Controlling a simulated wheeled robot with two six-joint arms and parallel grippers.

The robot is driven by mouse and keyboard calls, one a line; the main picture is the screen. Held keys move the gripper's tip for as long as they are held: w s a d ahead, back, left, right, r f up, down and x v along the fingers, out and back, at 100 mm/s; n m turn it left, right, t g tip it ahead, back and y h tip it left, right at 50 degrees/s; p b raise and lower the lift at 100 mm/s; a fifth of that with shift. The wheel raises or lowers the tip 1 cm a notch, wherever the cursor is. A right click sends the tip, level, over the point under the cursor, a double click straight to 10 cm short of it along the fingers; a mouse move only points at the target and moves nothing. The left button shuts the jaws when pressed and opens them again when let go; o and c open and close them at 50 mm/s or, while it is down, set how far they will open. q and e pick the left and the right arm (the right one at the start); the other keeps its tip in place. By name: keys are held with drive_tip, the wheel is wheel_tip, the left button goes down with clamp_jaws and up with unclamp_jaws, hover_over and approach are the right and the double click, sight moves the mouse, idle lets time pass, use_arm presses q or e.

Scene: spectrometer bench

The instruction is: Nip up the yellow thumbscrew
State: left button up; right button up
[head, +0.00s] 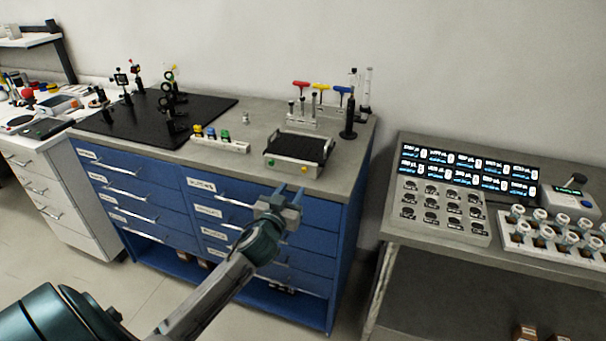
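The yellow thumbscrew (304,170) is a small round knob low on the front of a grey box with a black top (297,147), near the front edge of the blue bench. A green knob (271,161) sits to its left on the same front. My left gripper (291,190) is in front of the bench and shows just below the box. Its two fingers point up toward the box, apart, with nothing between them. The thumbscrew is in plain sight above the fingertips. My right gripper is not in view.
A white rack with coloured caps (221,143) stands left of the box. Behind it is a stand with red, yellow and blue T-handles (320,87) beside a dark post (349,115). A black optics board (205,105) lies left. A second bench (460,250) stands right, across a gap.

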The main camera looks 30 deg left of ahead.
sight(304, 171)
use_arm(q)
drive_tip(key=p+x, duration=0.2)
drive_tip(key=x, duration=0.5)
drive_tip(key=shift+w, duration=0.25)
drive_tip(key=shift+w+a, duration=0.1)
drive_tip(key=shift+w, duration=0.45)
clamp_jaws()
